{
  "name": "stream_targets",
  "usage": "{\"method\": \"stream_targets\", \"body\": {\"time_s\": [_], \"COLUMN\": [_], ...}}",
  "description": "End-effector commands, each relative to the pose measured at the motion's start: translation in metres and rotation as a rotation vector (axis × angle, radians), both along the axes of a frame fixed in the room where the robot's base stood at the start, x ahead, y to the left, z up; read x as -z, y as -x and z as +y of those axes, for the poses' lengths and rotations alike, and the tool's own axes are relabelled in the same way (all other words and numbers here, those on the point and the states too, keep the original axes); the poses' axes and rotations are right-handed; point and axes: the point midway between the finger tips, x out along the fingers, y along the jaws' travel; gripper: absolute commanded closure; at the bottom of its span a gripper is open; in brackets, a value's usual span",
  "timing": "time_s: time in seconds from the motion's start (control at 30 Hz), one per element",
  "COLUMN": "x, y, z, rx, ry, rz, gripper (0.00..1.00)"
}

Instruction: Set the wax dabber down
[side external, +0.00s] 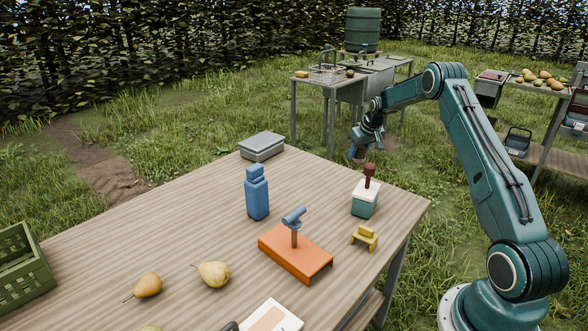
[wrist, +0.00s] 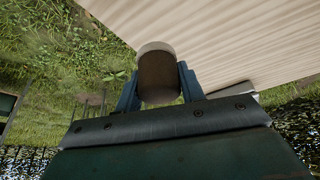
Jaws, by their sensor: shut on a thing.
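The wax dabber, as I take it, is a brown cylinder with a pale end; it shows in the wrist view (wrist: 160,77) between my two blue fingers. My gripper (wrist: 159,84) is shut on its sides. In the side external view my gripper (side external: 361,142) is above the table's far right edge, with the dabber (side external: 356,153) a small brown shape below it, apart from the tabletop. A teal pot (side external: 364,204) with a cream top and dark red knob stands nearer on the table. A small yellow rest (side external: 364,236) stands in front of it and looks empty.
The wooden table (side external: 185,215) also holds a blue bottle (side external: 257,192), a grey box (side external: 262,146), an orange stand (side external: 296,256) with a blue-grey tool, pears (side external: 213,274) and a green crate (side external: 22,262). The back middle of the tabletop is clear.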

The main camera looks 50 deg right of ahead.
Motion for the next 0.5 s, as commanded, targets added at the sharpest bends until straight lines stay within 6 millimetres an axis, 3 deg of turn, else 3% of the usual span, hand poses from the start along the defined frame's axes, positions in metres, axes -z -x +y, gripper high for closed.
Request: {"method": "stream_targets", "body": {"time_s": [0.2,0.5], "x": [0.038,0.053], "y": [0.000,0.000], "z": [0.000,0.000], "rx": [0.001,0.001], "ry": [-0.002,0.001], "rz": [0.003,0.000], "gripper": [0.84,0.84]}}
